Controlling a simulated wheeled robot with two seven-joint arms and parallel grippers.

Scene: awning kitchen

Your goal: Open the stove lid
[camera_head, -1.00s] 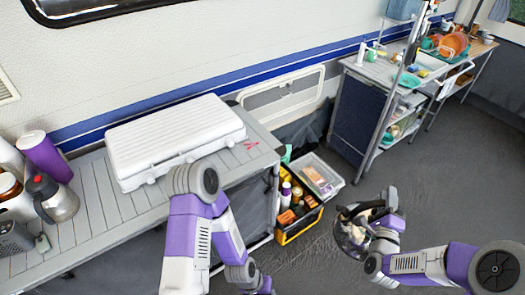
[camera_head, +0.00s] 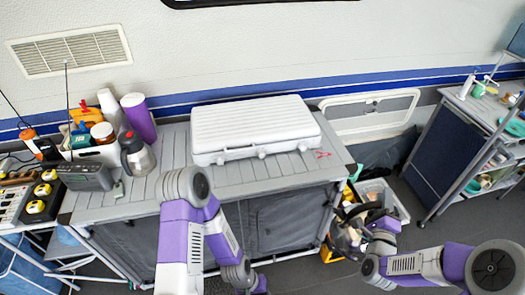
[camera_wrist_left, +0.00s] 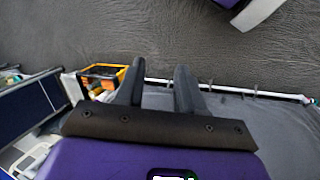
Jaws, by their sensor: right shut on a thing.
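The white stove (camera_head: 255,128) stands on the grey slatted counter in the head view, with its ribbed lid (camera_head: 250,115) down. Small knobs or latches show along its front edge. My left arm comes up in front of the counter; its gripper is at the bottom of the head view and hard to make out. In the left wrist view my left gripper (camera_wrist_left: 158,85) has its two dark fingers apart with nothing between them. My right gripper (camera_head: 357,226) is low, right of the counter, shut on a dark object (camera_head: 341,238) that I cannot identify clearly.
A steel jug (camera_head: 137,157), a purple cup (camera_head: 138,118) and a radio (camera_head: 85,176) stand left of the stove. A small red item (camera_head: 322,154) lies right of it. Crates sit on the floor beyond the counter's right end. The counter front (camera_head: 250,172) is clear.

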